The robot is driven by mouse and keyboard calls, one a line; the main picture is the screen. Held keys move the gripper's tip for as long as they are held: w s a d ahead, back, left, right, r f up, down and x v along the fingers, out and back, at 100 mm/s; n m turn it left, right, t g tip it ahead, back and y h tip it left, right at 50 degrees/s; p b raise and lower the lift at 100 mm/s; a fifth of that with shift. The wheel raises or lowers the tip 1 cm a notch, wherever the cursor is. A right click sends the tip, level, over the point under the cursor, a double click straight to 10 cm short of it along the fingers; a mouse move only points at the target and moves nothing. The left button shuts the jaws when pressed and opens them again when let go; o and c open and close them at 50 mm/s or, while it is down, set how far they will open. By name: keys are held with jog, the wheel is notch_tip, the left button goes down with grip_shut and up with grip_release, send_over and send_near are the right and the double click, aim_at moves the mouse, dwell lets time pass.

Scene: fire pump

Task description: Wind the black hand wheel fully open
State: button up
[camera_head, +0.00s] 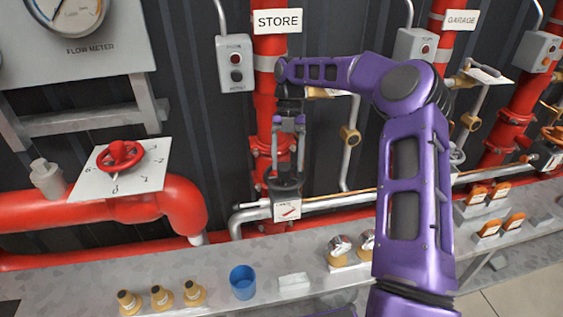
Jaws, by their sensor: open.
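The black hand wheel (284,185) sits on the red STORE pipe (269,100), just above a small white plate with a red pointer (287,211). My gripper (287,165) points down from the end of my purple arm, directly above the wheel in the picture. Its two fingers are spread apart with nothing seen between them. The fingertips overlap the wheel's upper part in this view; I cannot tell whether they touch it. The fingers and the dark pipework behind hide some of the wheel.
A red hand wheel (120,155) with a numbered plate is at the left. The grey ledge in front holds brass fittings (161,297), a blue cup (243,282) and a white block (294,283). A silver pipe (340,202) crosses right of the black wheel.

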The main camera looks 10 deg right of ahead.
jog(key=m, duration=0.2)
jog(key=m+y, duration=0.1)
jog(key=m, duration=0.1)
jog(key=shift+a+t+y, duration=0.1)
jog(key=shift+t+y, duration=0.2)
jog(key=shift+t, duration=0.1)
jog(key=m, duration=0.3)
jog(key=shift+s+a+m+t+y+b, duration=0.1)
jog(key=shift+a+m+t+y+b, duration=0.05)
jog(key=shift+m+t+y+b, duration=0.2)
jog(key=m+b, duration=0.1)
jog(key=m, duration=0.1)
jog(key=m+t, duration=0.1)
jog(key=shift+s+f+m+t+y+b, duration=0.15)
jog(key=shift+m+t+y+b, duration=0.1)
jog(key=shift+m+y+b, duration=0.1)
jog(key=m+t+b, duration=0.1)
jog(key=m, duration=0.2)
jog(key=shift+s, duration=0.1)
jog(key=shift+m+t, duration=0.3)
jog(key=shift+m, duration=0.3)
jog(key=shift+r, duration=0.2)
grip_shut()
jog(key=shift+r, duration=0.15)
